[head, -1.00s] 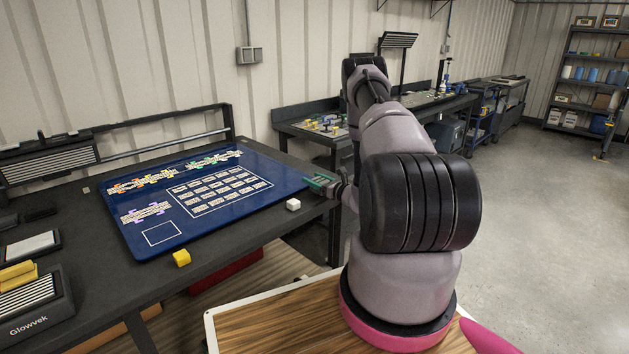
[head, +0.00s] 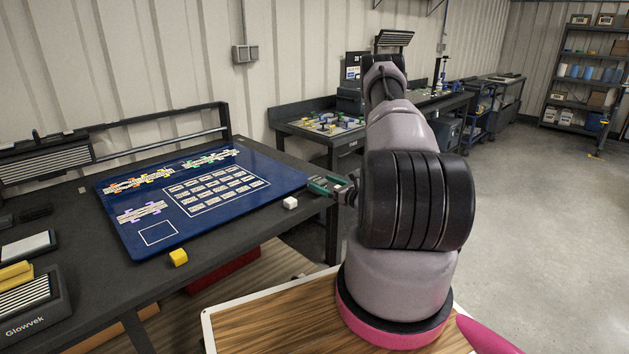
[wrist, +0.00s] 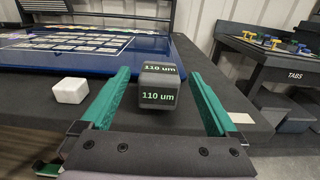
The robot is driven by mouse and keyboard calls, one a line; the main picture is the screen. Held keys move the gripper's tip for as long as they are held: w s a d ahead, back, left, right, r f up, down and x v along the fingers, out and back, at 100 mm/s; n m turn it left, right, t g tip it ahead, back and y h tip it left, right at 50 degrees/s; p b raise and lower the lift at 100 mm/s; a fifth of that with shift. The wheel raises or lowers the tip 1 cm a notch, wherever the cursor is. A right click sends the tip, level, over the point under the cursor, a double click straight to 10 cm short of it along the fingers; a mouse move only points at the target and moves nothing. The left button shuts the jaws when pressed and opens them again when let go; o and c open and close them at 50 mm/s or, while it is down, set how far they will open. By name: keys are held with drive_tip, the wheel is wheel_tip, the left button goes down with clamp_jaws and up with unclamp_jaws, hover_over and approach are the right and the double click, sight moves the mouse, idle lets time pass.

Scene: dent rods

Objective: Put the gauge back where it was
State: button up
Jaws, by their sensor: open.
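A dark block marked "110 um" (wrist: 158,86), which looks like the gauge, shows in the wrist view between my green fingers, with a gap on each side. It stands upright on or just above the dark bench top; I cannot tell which. My gripper (head: 325,185) is open at the bench's right end in the head view, and its fingers also show in the wrist view (wrist: 160,80). I cannot make out the dark block in the head view. A blue board (head: 125,228) with white outlined areas and labelled strips lies on the bench (head: 95,290).
A white block (head: 290,203) sits by the board's right corner, left of my gripper; it also shows in the wrist view (wrist: 70,90). A yellow block (head: 178,257) is at the board's front edge. A second bench (head: 300,128) with coloured parts stands behind.

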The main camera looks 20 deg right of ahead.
sight(323, 183)
drive_tip(key=v, duration=0.5)
drive_tip(key=shift+s, duration=0.15)
drive_tip(key=s+a+r+n+g+y, duration=0.1)
drive_tip(key=a+r+n+g+y, duration=0.4)
drive_tip(key=a+r, duration=0.4)
drive_tip(key=a+r+n+g+y, duration=0.35)
drive_tip(key=a+r+n, duration=0.35)
drive_tip(key=r, duration=0.5)
drive_tip(key=s+a+r+n+g+h, duration=0.3)
drive_tip(key=s+a+r+n+g, duration=0.4)
drive_tip(key=s+r, duration=0.25)
drive_tip(key=s+r+n+t+h, duration=0.2)
drive_tip(key=s+r+n+h, duration=0.2)
drive_tip(key=s, duration=0.4)
drive_tip(key=s+r+n+t+h, duration=0.3)
drive_tip(key=s+r+n+h, duration=0.1)
drive_tip(key=s+r, duration=0.3)
drive_tip(key=shift+s+d+r+n+t+h, duration=0.3)
drive_tip(key=shift+s+r+n+t+h, duration=0.1)
drive_tip(key=shift+s+h, duration=0.5)
